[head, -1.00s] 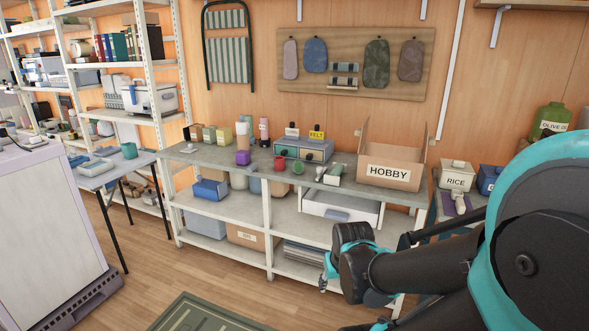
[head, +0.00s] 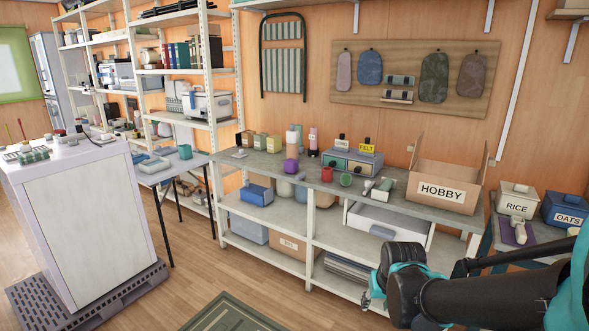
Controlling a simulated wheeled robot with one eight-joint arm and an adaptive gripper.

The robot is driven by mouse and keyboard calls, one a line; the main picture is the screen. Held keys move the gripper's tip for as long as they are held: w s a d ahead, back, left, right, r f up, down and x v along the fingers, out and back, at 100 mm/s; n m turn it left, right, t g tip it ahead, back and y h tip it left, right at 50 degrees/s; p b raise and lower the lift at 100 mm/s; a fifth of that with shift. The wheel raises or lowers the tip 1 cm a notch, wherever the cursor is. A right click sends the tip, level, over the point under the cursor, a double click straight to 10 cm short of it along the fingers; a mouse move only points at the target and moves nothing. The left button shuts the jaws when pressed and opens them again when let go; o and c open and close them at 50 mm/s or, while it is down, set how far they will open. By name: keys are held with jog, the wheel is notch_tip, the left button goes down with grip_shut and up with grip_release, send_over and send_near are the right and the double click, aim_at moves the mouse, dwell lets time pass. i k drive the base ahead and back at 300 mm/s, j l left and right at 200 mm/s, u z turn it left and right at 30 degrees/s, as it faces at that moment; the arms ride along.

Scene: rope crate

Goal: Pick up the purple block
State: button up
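The purple block (head: 291,166) sits on the grey worktop (head: 262,163) of the long bench, near its front edge and left of the red mug (head: 327,175). It is small in the head view. My gripper (head: 368,299) is at the lower right, in front of the bench and below the worktop level, well apart from the block. Only part of it shows past my dark wrist, and its fingers are too small and turned to tell open from shut.
A cardboard HOBBY box (head: 441,190) stands at the worktop's right end. Behind the block stand bottles (head: 313,140) and a small drawer unit (head: 352,160). A white cabinet (head: 85,225) stands on a dark pallet at left. The wooden floor before the bench is open, with a green mat (head: 235,315).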

aim_at(291, 166)
jog(key=i+j, duration=0.15)
jog(key=i, duration=0.35)
jog(key=i+j+u, duration=0.1)
jog(key=i, duration=0.35)
jog(key=j, duration=0.1)
